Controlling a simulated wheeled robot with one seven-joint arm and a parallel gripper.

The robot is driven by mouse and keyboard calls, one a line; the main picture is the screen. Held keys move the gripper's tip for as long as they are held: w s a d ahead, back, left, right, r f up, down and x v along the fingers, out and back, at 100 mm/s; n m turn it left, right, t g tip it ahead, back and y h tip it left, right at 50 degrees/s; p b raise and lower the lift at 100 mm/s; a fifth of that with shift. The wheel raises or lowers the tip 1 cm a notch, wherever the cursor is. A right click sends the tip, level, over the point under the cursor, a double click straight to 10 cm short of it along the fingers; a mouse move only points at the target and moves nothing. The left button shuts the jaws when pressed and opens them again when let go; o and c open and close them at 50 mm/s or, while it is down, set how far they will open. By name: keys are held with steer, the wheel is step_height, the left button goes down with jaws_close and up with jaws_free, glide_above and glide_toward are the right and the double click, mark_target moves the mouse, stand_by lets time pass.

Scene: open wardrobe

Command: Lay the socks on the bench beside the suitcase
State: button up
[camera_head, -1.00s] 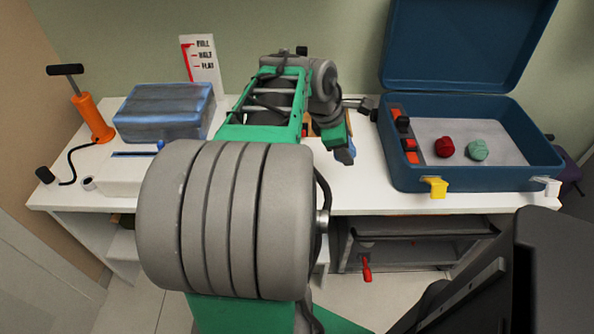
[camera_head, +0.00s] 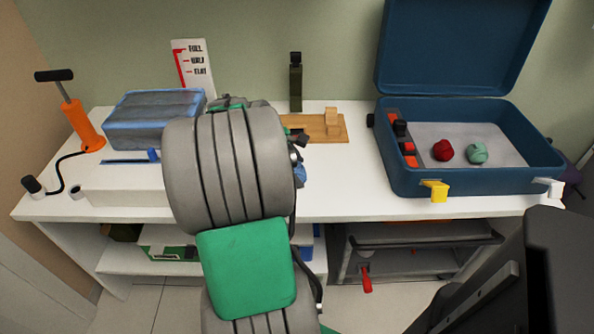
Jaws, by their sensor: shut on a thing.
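The open blue suitcase (camera_head: 450,184) stands at the right of the white bench (camera_head: 345,203), lid up. Inside it lie a red ball-shaped bundle (camera_head: 443,150) and a teal one (camera_head: 477,153), which look like rolled socks. A small blue thing (camera_head: 299,176) shows at the right edge of my arm, over the bench left of the suitcase. It may be rolled socks; most of it is hidden. My gripper (camera_head: 299,162) is largely hidden behind my arm and is shut on this blue thing. I cannot tell whether it touches the bench.
A wooden board (camera_head: 334,134) with a peg block and a dark green bottle (camera_head: 295,85) stand behind. A blue-grey packed bundle (camera_head: 150,120), an orange pump (camera_head: 85,125) and a gauge card (camera_head: 192,68) are at left. Bare bench lies between my arm and the suitcase.

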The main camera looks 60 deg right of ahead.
steer(key=o, duration=1.3)
steer(key=shift+o, duration=0.2)
steer(key=p+v, duration=0.3)
steer(key=v, duration=0.9)
steer(key=w+a+f+m+t+y, duration=0.1)
steer(key=w+a+t, duration=0.1)
steer(key=w+a, duration=0.4)
steer(key=w+a+f+m+t, duration=0.1)
steer(key=w+a, duration=0.3)
steer(key=a, duration=0.5)
steer(key=s+a+f+m+t+y, duration=0.1)
steer(key=a+f+m+t+y, duration=0.1)
steer(key=a, duration=2)
steer(key=shift+a+f+m+y, duration=0.2)
steer(key=shift+f+m+y, duration=0.2)
steer(key=shift+f+y, duration=0.55)
